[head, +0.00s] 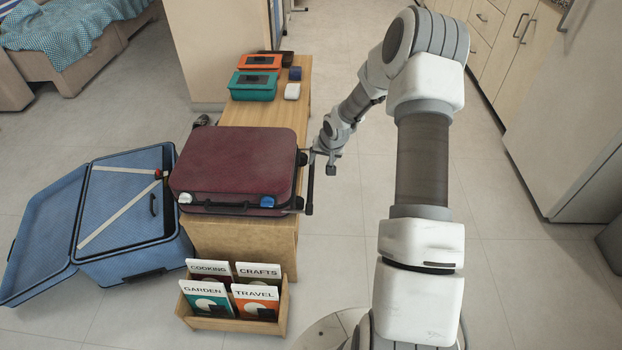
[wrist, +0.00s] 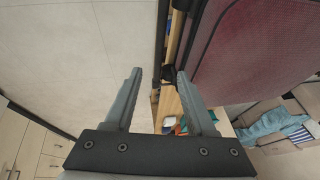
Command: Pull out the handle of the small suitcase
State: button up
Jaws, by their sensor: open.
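The small suitcase (head: 235,165) is dark red and lies flat on a wooden bench. Its black pull handle (head: 310,190) shows as a thin bar at the suitcase's right end, standing slightly off the body. My gripper (head: 314,156) is at this right end, beside the bar. In the wrist view my gripper (wrist: 160,73) is open, and the dark handle bar (wrist: 161,40) runs lengthwise between the two fingertips. The suitcase (wrist: 250,45) fills the upper right there. Neither finger visibly presses on the bar; how deep it sits between them I cannot tell.
The wooden bench (head: 240,237) also carries teal and orange boxes (head: 252,86) at its far end. An open blue suitcase (head: 125,215) lies on the floor at left. A book box (head: 232,313) stands in front. The floor right of the bench is clear up to the cabinets.

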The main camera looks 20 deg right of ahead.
aim_at(312, 179)
jog(key=b+x, duration=0.4)
jog(key=x, duration=1.1)
jog(key=shift+w+f, duration=0.15)
jog(key=shift+f, duration=0.15)
grip_shut()
dwell(0.6)
